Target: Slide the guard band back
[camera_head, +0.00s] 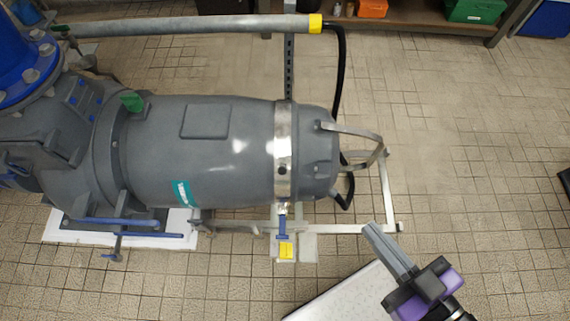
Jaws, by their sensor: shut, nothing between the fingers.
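The guard band (283,150) is a shiny metal strap wrapped around the grey pump motor (205,150), near its right end. A blue-handled clamp or latch (283,229) with a yellow tag (286,250) hangs at the band's lower edge. My gripper (371,231) is shut and empty. It is at the lower right, pointing up and left, below and to the right of the band and apart from it. The band's far side and underside are hidden by the motor.
A metal frame (388,190) and a curved handle (368,140) stand at the motor's right end. A black hose (338,75) runs behind it. A white surface (345,296) lies beside my gripper.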

